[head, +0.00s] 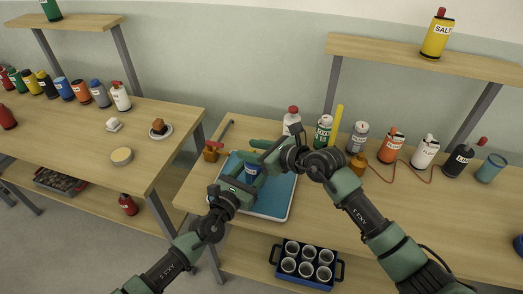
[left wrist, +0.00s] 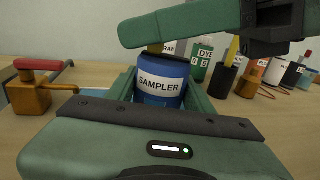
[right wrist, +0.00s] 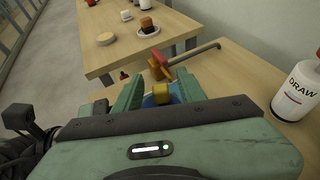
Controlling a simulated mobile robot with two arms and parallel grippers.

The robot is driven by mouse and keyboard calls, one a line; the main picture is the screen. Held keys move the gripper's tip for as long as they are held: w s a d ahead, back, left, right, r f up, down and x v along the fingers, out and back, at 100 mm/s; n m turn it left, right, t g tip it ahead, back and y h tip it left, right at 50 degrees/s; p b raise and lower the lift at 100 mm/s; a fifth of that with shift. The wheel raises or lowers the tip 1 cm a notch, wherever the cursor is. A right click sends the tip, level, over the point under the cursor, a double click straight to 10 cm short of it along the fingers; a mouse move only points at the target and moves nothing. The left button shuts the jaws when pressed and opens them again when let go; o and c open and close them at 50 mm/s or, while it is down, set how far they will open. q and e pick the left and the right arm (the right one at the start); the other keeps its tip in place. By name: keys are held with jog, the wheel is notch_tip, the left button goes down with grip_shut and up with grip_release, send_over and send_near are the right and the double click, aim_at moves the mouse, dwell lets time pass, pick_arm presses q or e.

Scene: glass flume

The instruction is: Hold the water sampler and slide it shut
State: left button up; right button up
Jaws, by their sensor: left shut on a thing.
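The water sampler (head: 252,172) is a blue cylinder with a white SAMPLER label, upright over the blue tray (head: 279,199). My left gripper (head: 249,176) is shut on its body; in the left wrist view the sampler (left wrist: 162,88) sits between the fingers. A brass-yellow top piece (right wrist: 161,94) stands above the body. My right gripper (head: 262,152) is over the sampler, its fingers on either side of the top piece. In the right wrist view gaps show beside the piece, so this gripper looks open. The sampler's lower end is hidden.
A brass valve with a red handle (head: 211,150) stands left of the tray. A white DRAW bottle (head: 292,121) and a green DYE can (head: 323,130) stand behind. Several bottles line the right bench. A rack of cups (head: 307,262) is on the lower shelf.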

jog(key=v, duration=1.1)
jog(key=shift+s+d, duration=0.2)
jog(key=shift+d, duration=0.05)
pick_arm(q)
jog(key=o, duration=1.6)
